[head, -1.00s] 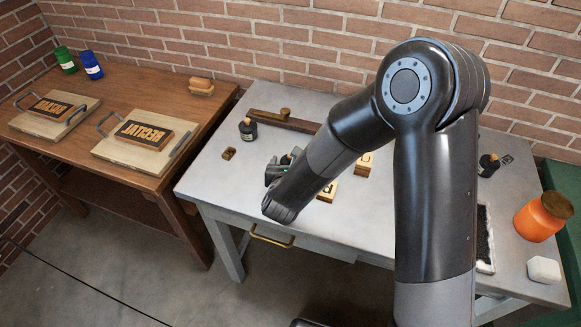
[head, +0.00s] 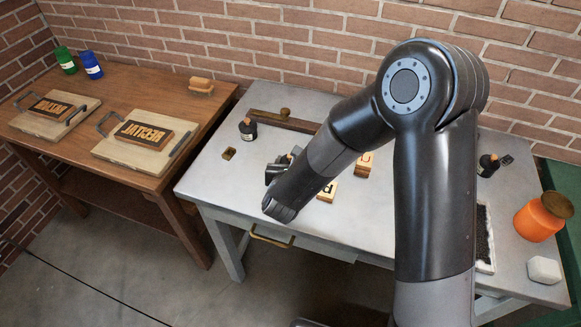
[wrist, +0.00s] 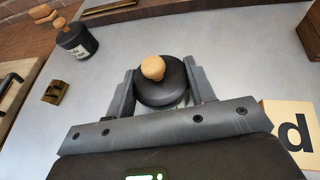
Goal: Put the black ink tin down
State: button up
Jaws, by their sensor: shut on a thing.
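The black ink tin (wrist: 172,92), round with a pale wooden knob on top, is between the two fingers of my gripper (wrist: 158,88) in the wrist view. The fingers are shut on its sides. In the head view my gripper (head: 279,168) is low over the left part of the grey metal table (head: 220,180). My arm and gripper mostly hide the tin there. I cannot tell whether its base touches the tabletop.
A similar black container (head: 248,130) and a small brass piece (head: 229,154) stand left of my gripper. Wooden letter blocks (head: 328,190) lie close on its right. A dark bar (head: 290,122) lies behind. The table's front left is clear.

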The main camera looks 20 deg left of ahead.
jog(key=shift+r, duration=0.15)
jog(key=shift+c, duration=0.3)
notch_tip(320, 180, up, 4)
jog(key=shift+f, duration=0.1)
jog(key=d+r, duration=0.7)
jog(key=d, duration=0.5)
jog(key=w+d+f+m+h, duration=0.1)
jog(key=w+d+m+h, duration=0.3)
jog(key=d, duration=0.7)
jog(key=m+g+h, duration=1)
jog(key=m+h, duration=0.2)
jog(key=m, duration=0.2)
send_over(506, 257)
notch_tip(506, 257, down, 2)
jog(key=shift+f, duration=3.95)
jog(key=shift+f, duration=0.1)
